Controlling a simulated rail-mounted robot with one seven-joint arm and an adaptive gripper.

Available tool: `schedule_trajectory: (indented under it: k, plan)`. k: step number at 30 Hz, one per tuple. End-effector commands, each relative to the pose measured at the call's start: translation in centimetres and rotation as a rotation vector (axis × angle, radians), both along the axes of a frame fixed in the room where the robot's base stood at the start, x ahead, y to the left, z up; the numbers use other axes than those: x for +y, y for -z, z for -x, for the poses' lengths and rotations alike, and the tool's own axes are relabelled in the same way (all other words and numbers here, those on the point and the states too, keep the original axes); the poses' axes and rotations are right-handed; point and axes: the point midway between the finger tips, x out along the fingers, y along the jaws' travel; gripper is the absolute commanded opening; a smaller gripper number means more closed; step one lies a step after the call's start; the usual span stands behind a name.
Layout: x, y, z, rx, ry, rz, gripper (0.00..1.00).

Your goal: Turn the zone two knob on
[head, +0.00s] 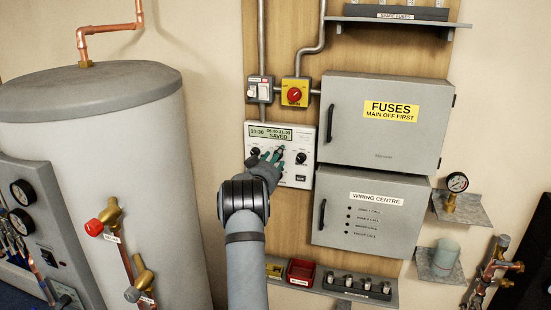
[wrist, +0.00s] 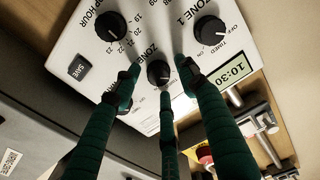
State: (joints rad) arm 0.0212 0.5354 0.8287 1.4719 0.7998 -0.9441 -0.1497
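The white controller (head: 306,143) is on the wooden board, its display reading 10:30 and SAVED. In the wrist view the black zone two knob (wrist: 158,72) sits at the middle, with part of its ZONE label showing; its setting is too small to tell. My gripper (head: 274,157) is at the controller's front and hides part of it. In the wrist view my gripper (wrist: 160,78) has three green fingers spread around the zone two knob, with gaps between fingertips and knob. Whether any finger touches it is unclear.
The zone one knob (wrist: 210,30), stop hour knob (wrist: 110,26) and SAVE button (wrist: 78,67) are close by. A yellow isolator with a red knob (head: 294,93) is above. The fuses box (head: 385,145) and wiring centre (head: 335,235) stand right; a tank (head: 130,180) stands left.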

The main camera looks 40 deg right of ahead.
Motion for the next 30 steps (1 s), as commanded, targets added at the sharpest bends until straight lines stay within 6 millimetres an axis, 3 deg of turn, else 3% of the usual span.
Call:
schedule_trajectory:
  k: [20, 30]
  plan:
    - [0.05, -0.19, -0.03, -0.001, -0.001, 0.003, 0.01]
    - [0.1, 0.1, -0.07, -0.044, -0.002, -0.022, 0.0]
